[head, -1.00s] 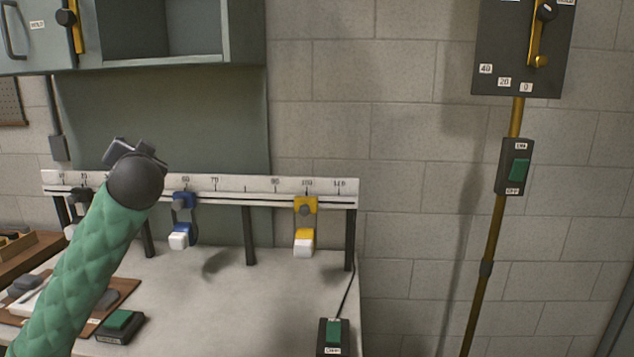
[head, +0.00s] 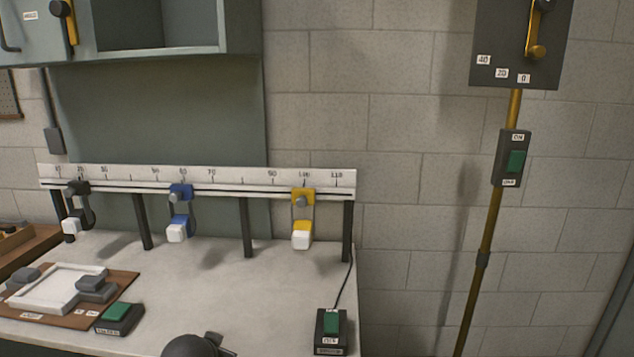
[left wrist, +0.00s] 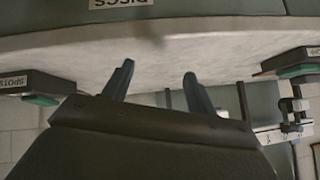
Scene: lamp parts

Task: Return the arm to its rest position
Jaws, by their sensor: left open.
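My left gripper (left wrist: 158,72) shows in the left wrist view with its two dark fingers apart and nothing between them. In the head view only a dark rounded part of my left arm (head: 190,347) shows at the bottom edge, in front of the workbench (head: 230,290); the fingers cannot be made out clearly there. The left wrist view looks upside down onto the bench's front edge. My right arm is in neither view.
On the bench stand a scale rail (head: 230,179) with black (head: 78,190), blue (head: 181,192) and yellow (head: 303,196) sliders, a brown board (head: 120,283) and green switches (head: 120,312) (head: 331,323). A gold pole (head: 488,235) stands right. The bench middle is clear.

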